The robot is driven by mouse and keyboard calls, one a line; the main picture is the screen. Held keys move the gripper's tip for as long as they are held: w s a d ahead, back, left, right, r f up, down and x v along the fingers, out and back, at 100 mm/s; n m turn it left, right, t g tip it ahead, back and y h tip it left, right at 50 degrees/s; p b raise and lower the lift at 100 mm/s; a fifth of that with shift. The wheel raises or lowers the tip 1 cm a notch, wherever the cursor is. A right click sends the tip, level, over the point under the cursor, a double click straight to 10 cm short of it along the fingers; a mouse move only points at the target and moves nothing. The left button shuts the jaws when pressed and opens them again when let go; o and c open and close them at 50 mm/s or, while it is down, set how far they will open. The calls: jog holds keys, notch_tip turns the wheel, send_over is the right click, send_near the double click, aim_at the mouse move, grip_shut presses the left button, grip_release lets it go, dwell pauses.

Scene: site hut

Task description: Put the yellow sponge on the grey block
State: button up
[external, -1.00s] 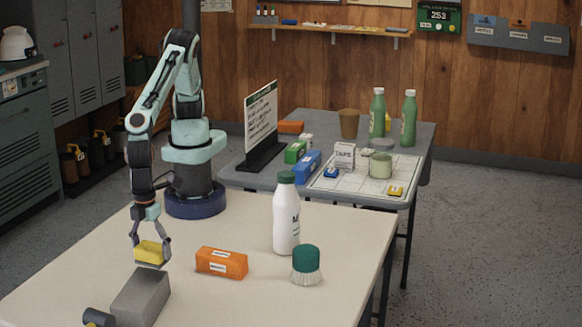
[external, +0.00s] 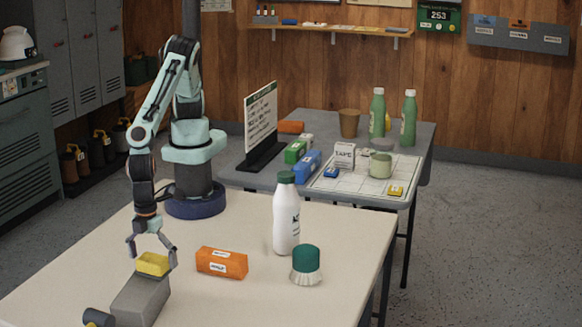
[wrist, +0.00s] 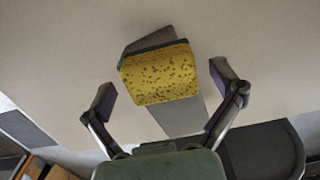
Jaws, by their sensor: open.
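The yellow sponge (external: 153,264) rests on the far end of the grey block (external: 141,300), on the table. In the wrist view the speckled sponge (wrist: 160,76) lies across the grey block (wrist: 181,119), which shows on both sides of it. My gripper (external: 153,258) is just above the sponge and pointing down. Its fingers are spread on either side of the sponge, and in the wrist view there is a gap between each finger and the sponge (wrist: 163,82).
An orange box (external: 222,263) lies right of the block. A white bottle (external: 286,220) with a green cap and a green-topped brush (external: 306,264) stand farther right. A dark cylindrical object (external: 98,317) with a yellow end is left of the block.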

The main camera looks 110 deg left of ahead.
aim_at(153, 258)
notch_tip(153, 258, up, 12)
jog(key=w+a+r+n, duration=0.3)
jog(key=w+a, duration=0.1)
jog(key=a, duration=0.4)
jog(key=w+a+r+n+y, duration=0.1)
jog(key=w+a+r+n, duration=0.15)
jog(key=a, duration=0.65)
jog(key=w+a+r+n, duration=0.2)
jog(key=w+a+n, duration=0.25)
jog(key=a, duration=0.35)
jog(key=s+a+f+n, duration=0.1)
jog(key=s+a+n, duration=0.3)
jog(key=a, duration=0.4)
jog(key=s+a+n, duration=0.5)
jog(key=s+a, duration=0.2)
jog(key=a, duration=0.2)
jog(key=shift+s+a+f, duration=0.2)
jog(key=shift+a+f, duration=0.1)
jog(key=shift+f, duration=0.1)
